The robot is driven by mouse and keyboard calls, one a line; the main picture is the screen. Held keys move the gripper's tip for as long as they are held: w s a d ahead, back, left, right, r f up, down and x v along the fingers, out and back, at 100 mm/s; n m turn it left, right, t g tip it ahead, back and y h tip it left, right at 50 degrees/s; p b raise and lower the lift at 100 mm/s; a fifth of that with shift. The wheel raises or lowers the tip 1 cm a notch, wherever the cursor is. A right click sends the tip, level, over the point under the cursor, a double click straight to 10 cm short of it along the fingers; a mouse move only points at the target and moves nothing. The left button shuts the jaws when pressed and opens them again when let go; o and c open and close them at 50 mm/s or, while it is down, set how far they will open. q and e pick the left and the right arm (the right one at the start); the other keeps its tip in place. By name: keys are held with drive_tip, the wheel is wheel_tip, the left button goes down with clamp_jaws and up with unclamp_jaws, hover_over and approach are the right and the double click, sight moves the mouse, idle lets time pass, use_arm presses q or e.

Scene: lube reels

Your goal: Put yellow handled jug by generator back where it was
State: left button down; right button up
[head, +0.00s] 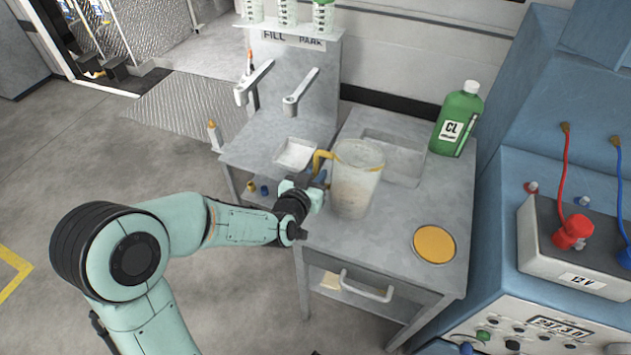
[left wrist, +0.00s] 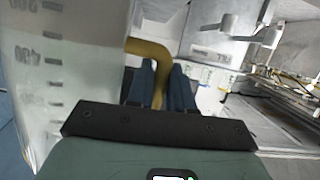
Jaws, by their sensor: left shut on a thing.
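The jug (head: 355,185) is translucent with a yellow handle (head: 322,160) on its left side. It is upright over the steel bench, in front of the sink basin; I cannot tell whether its base touches the bench top. My left gripper (head: 318,182) is shut on the yellow handle. In the left wrist view the jug wall (left wrist: 65,70) with its measuring marks fills the left side, and the handle (left wrist: 150,50) runs between the blue fingers (left wrist: 160,88). My right gripper is not in view.
A yellow disc (head: 434,244) lies at the bench's front right. A green CL bottle (head: 457,118) stands at the back right. Left are two spouts (head: 300,92) under the FILL and PARK labels and a white tray (head: 295,153). The blue machine (head: 505,210) stands right.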

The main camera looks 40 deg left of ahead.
use_arm(q)
drive_tip(key=shift+f, duration=0.6)
drive_tip(key=c, duration=1)
unclamp_jaws()
drive_tip(key=shift+s, duration=0.1)
